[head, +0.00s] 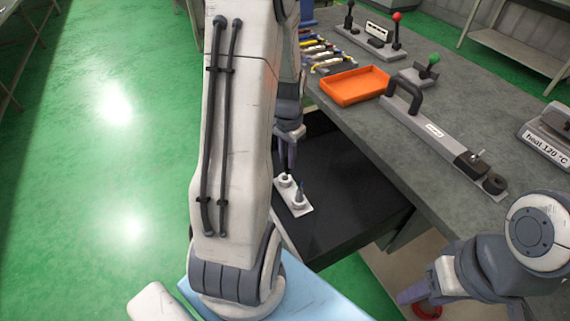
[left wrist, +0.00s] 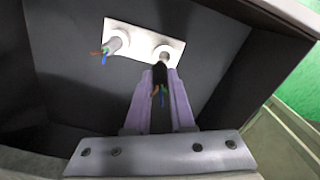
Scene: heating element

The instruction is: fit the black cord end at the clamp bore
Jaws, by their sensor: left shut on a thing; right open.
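A white plate (head: 305,211) with two round clamps lies on the dark surface below the bench; it also shows in the left wrist view (left wrist: 140,38). One clamp (left wrist: 118,45) has coloured wire ends showing at it. My left gripper (left wrist: 160,72), also in the head view (head: 287,170), is shut on a black cord (left wrist: 159,78) with orange, green and blue wires. The cord's far end overlaps the other clamp (left wrist: 167,50). I cannot tell whether it is inside the bore. My right gripper (head: 418,296) is open, low at the right, apart from the plate.
The grey bench (head: 385,125) carries an orange tray (head: 355,86), a long grey fixture with a black handle (head: 406,97), levers with coloured knobs and a "heat 120 °C" device (head: 547,137). The dark drawer-like space (head: 350,190) has walls close around my left gripper.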

